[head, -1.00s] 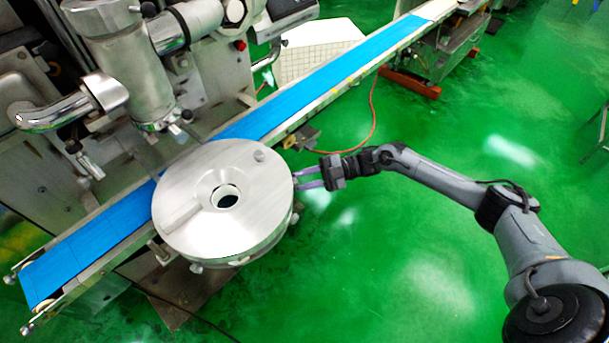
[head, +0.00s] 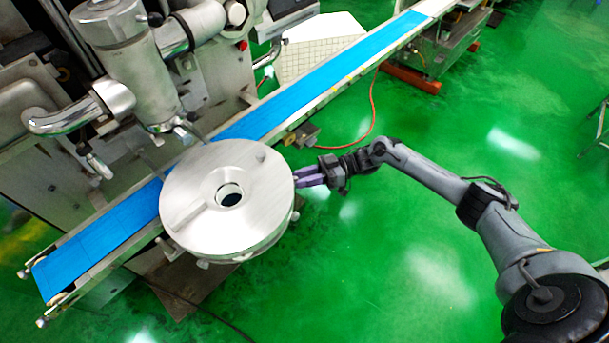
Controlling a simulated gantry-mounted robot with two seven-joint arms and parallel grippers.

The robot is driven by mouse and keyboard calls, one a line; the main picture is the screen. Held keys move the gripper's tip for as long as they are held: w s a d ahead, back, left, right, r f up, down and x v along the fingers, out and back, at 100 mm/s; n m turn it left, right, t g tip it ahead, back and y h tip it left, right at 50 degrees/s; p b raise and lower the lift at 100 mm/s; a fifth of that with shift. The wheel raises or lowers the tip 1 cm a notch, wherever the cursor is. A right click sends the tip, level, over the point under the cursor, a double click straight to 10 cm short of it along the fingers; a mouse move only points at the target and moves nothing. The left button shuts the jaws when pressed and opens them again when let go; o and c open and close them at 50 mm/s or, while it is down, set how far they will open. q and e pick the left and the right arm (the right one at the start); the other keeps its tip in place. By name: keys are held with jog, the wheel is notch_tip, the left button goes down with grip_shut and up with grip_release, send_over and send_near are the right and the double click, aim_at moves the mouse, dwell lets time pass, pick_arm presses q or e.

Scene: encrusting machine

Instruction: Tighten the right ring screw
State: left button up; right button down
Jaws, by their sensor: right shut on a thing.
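The round metal ring unit (head: 197,220) of the machine, a thick silver disc with a hole in its middle, stands in front of the blue belt. My right gripper (head: 298,177) reaches in from the right with its purple fingers at the disc's right rim. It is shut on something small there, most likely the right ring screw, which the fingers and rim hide. Another small screw knob (head: 203,264) shows low on the disc's front edge. My left gripper is not in view.
A blue conveyor belt (head: 300,100) runs diagonally behind the disc. The machine's metal cylinder (head: 125,70) and pipes stand at the upper left. A white crate (head: 318,50) is behind the belt. The green floor on the right is open, with an orange cable (head: 373,110) across it.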

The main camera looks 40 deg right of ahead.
jog(key=shift+m, duration=0.9)
jog(key=c, duration=0.9)
grip_release()
jog(key=shift+o, duration=0.2)
jog(key=shift+d, duration=0.1)
jog(key=b+v, duration=0.2)
jog(key=v, duration=0.8)
jog(key=shift+d, duration=0.35)
jog(key=shift+s, duration=0.1)
